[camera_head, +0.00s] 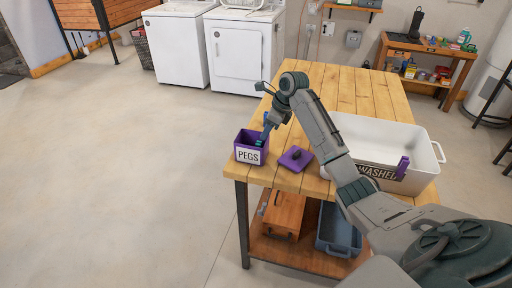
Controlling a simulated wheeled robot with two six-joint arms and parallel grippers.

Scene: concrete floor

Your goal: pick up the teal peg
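A purple box labelled "PEGS" (248,156) stands at the near left corner of the wooden table. A small teal piece, seemingly the teal peg (260,142), shows at the box's right rim, right at my fingertips. My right gripper (264,136) points down at that rim from the upper right. The fingers are small and dark, so I cannot tell whether they are open or shut on the teal piece. The inside of the box is mostly hidden. My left gripper is not in view.
A purple lid (294,165) with a dark knob lies beside the box. The back of the table (350,88) is clear.

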